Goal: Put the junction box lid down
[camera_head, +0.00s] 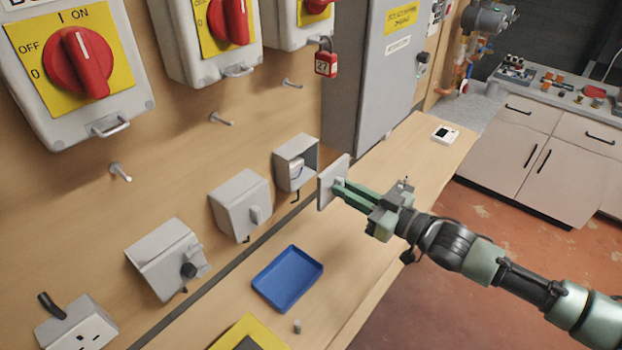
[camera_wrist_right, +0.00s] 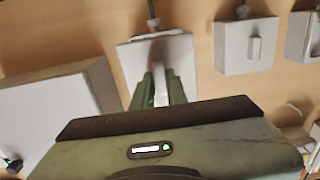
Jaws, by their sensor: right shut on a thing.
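My right gripper (camera_head: 350,190) is shut on the junction box lid (camera_head: 331,183), a pale grey square plate. It holds the lid upright in the air, in front of the wall and apart from the open junction box (camera_head: 283,160). That box is on the wall with its front uncovered and a white part inside. In the right wrist view, the fingers (camera_wrist_right: 161,92) grip a pale part on the face of the lid (camera_wrist_right: 184,58). The lid hides much of what is behind it there. My left gripper is not in view.
A blue tray (camera_head: 288,279) lies on the wooden bench below, near a yellow-edged item (camera_head: 249,334) and a small grey cylinder (camera_head: 297,326). Two closed boxes (camera_head: 240,203) (camera_head: 166,258) are on the wall. A tall grey cabinet (camera_head: 385,75) stands behind the lid. Bench right of the tray is clear.

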